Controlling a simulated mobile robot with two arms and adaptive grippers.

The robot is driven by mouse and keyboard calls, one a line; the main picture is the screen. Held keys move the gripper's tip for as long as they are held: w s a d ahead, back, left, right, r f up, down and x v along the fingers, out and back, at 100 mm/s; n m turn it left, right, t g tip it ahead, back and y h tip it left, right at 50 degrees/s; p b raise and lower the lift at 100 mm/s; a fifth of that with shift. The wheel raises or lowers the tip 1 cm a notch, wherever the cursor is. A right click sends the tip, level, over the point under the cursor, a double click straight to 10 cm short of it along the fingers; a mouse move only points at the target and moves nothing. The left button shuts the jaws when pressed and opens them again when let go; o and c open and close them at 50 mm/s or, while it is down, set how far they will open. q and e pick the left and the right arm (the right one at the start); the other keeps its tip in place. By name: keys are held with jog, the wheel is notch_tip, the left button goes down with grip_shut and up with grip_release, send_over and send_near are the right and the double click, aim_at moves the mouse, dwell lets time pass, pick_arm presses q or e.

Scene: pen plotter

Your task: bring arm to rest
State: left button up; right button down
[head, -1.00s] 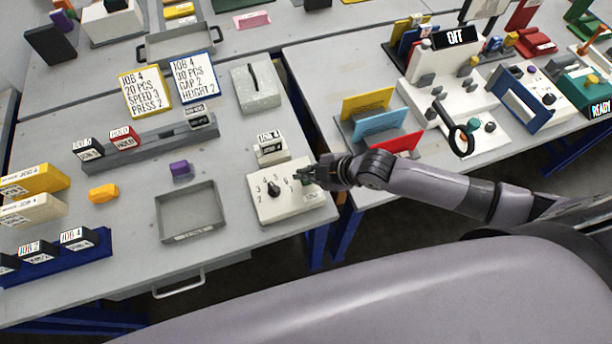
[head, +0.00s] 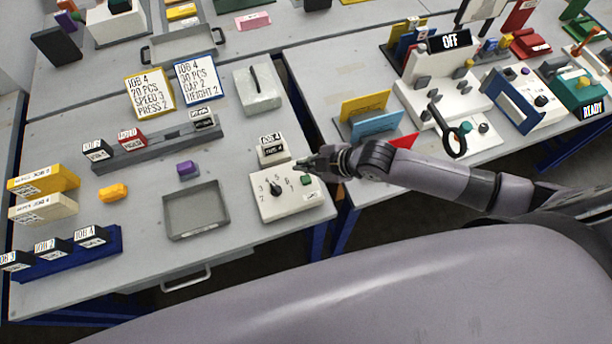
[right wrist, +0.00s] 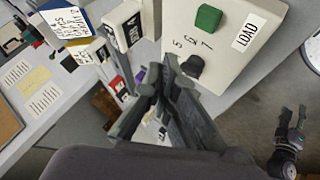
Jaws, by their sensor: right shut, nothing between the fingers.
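My right gripper (head: 304,165) is shut and empty. In the head view it reaches in from the right, in front of the upper edge of the cream dial box (head: 262,206). This box has a numbered dark knob (head: 276,189) and a green button (head: 306,180). In the right wrist view my shut fingers (right wrist: 165,75) point toward the box (right wrist: 222,72), near its dark knob (right wrist: 192,66); the green button (right wrist: 208,18) and a LOAD label show clear of them. What looks like my left gripper (right wrist: 291,120) is small at the lower right there; its jaws are unclear.
A small labelled block stand (head: 272,150) is close behind the box. A grey tray (head: 195,212) lies to its left. Yellow, blue and red dividers (head: 376,124) stand on the right table beyond my forearm. A plotter display (head: 450,41) reads OFF.

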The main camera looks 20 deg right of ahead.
dwell(0.5)
jog(key=s+a+r+m+h, duration=0.1)
jog(key=s+a+r+m, duration=0.3)
jog(key=s+m, duration=0.2)
jog(key=s+d+r+m+g+h, duration=0.1)
jog(key=s+d+m+g+h, duration=0.3)
jog(key=s+d+m, duration=0.75)
notch_tip(320, 180, down, 32)
jog(key=s+n+h+b, duration=0.1)
jog(key=s+n+b, duration=0.15)
jog(key=b, duration=0.25)
jog(key=s+d+f+g+b, duration=0.1)
jog(key=s+d+f+b, duration=0.2)
jog(key=s+f, duration=1.3)
notch_tip(320, 180, down, 4)
jog(key=shift+s+r+g+b, duration=0.2)
jog(key=shift+s+g+b, duration=0.15)
jog(key=shift+b, duration=0.25)
